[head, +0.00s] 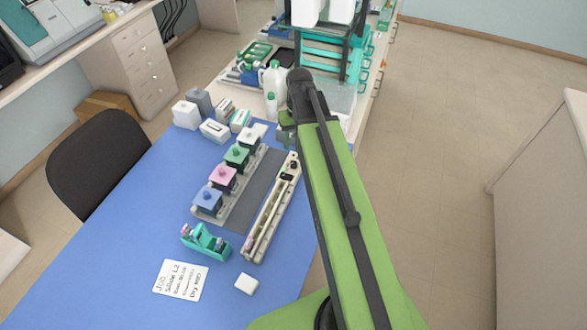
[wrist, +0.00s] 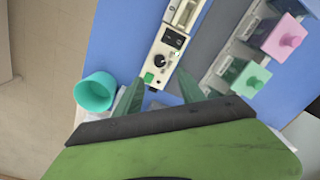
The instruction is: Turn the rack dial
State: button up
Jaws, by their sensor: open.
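The long beige rack (head: 267,220) lies along the right side of the blue mat in the head view. In the wrist view its end panel carries a black round dial (wrist: 160,61), a dark display (wrist: 174,40) and a green button (wrist: 148,77). My gripper (wrist: 161,80) is open and empty, with its two green fingers pointing at the panel end, one on each side. The dial appears between and just beyond the fingertips, with no visible contact. In the head view my arm hides most of the gripper.
Staining jars with blue (head: 208,199), pink (head: 223,177) and green (head: 237,155) lids stand left of the rack. A teal cup (wrist: 95,92) is left of my fingers. A white bottle (head: 272,85), teal holder (head: 206,242) and note card (head: 181,279) are also there.

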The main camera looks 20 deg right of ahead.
aim_at(294, 163)
jog(key=f+b, duration=0.2)
jog(key=f, duration=0.1)
jog(key=f+b, duration=0.6)
jog(key=f, duration=0.1)
jog(key=shift+a, duration=0.25)
jog(key=shift+r, duration=0.1)
